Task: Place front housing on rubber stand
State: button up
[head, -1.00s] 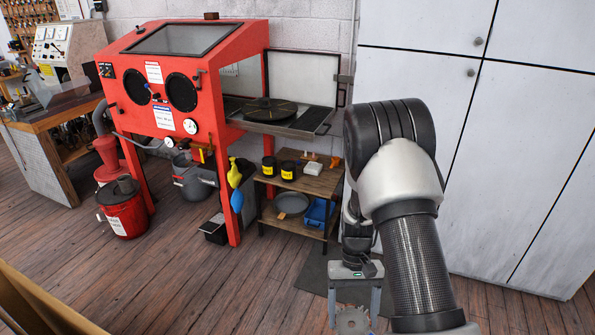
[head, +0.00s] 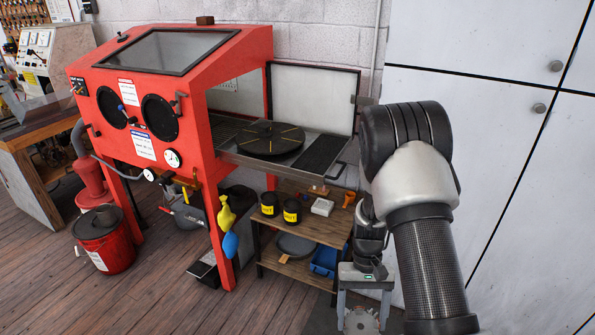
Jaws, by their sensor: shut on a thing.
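My gripper (head: 364,296) points down at the bottom of the head view, right of centre. It is shut on a grey metal part with a toothed edge, the front housing (head: 361,322). The bottom of the housing is cut off by the frame edge. A round black disc with yellow marks (head: 271,139) lies flat on the shelf inside the open side of the red cabinet, up and left of my gripper. I cannot tell whether this disc is the rubber stand. No other stand is clearly in view.
The red blasting cabinet (head: 180,50) has its side door (head: 318,95) open. A low wooden shelf (head: 330,230) below holds black jars (head: 292,210), a pan and a blue bin (head: 328,260). White lockers (head: 480,160) stand at the right.

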aim_at(265, 125)
jog(key=i+j+z, duration=0.15)
jog(key=i+j, duration=0.6)
jog(key=i, duration=0.15)
jog(key=i+j, duration=0.1)
jog(key=j, duration=0.55)
jog(key=i+j, duration=0.15)
jog(key=j, duration=0.15)
